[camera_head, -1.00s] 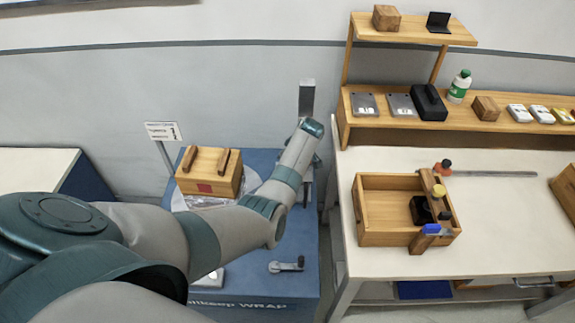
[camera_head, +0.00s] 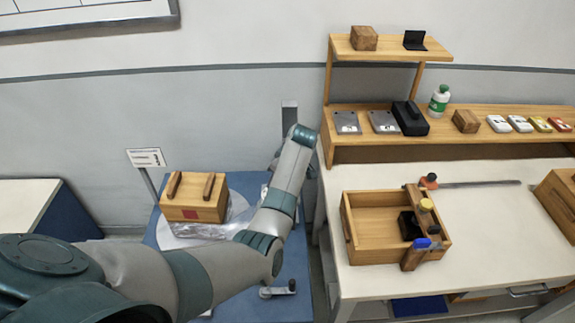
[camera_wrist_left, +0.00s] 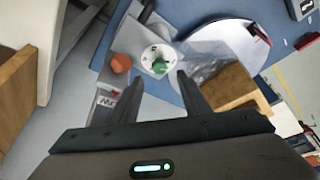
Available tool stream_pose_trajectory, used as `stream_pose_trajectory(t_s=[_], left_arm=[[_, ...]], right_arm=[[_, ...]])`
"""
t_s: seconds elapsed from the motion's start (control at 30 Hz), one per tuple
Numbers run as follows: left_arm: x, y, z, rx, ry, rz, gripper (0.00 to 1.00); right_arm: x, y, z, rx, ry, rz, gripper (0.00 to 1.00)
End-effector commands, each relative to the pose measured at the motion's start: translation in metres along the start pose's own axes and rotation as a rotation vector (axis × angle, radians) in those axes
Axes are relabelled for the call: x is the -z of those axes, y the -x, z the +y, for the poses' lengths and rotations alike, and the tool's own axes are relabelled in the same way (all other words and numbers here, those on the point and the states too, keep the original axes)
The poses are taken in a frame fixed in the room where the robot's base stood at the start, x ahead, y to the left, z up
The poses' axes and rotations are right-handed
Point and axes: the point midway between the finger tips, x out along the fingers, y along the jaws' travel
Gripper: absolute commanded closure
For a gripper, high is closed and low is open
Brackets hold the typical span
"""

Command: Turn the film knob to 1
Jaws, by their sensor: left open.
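In the left wrist view, a green knob (camera_wrist_left: 160,66) sits on a round white dial (camera_wrist_left: 157,55) with small dark marks; the marks are too small to read. A red-orange button (camera_wrist_left: 121,63) is beside the dial. My left gripper (camera_wrist_left: 160,80) is open, its two fingers pointing toward the dial, with the green knob showing between and just beyond the fingertips. Contact with the knob cannot be told. In the head view my left arm hides the dial and the gripper. My right gripper is in neither view.
A wooden box (camera_head: 193,198) rests on the turntable of the blue wrapping machine (camera_head: 240,305), near a sign (camera_head: 146,158) and a crank (camera_head: 278,290). At right, a white bench (camera_head: 480,225) carries an open wooden tray (camera_head: 372,202) and a shelf (camera_head: 400,147).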

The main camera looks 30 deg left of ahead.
Motion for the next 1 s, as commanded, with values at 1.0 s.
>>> stream_pose_trajectory(t_s=[1.0], left_arm=[[0.000,0.107,0.000,0.000,0.001,0.000,0.57]], right_arm=[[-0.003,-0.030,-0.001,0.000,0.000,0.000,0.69]])
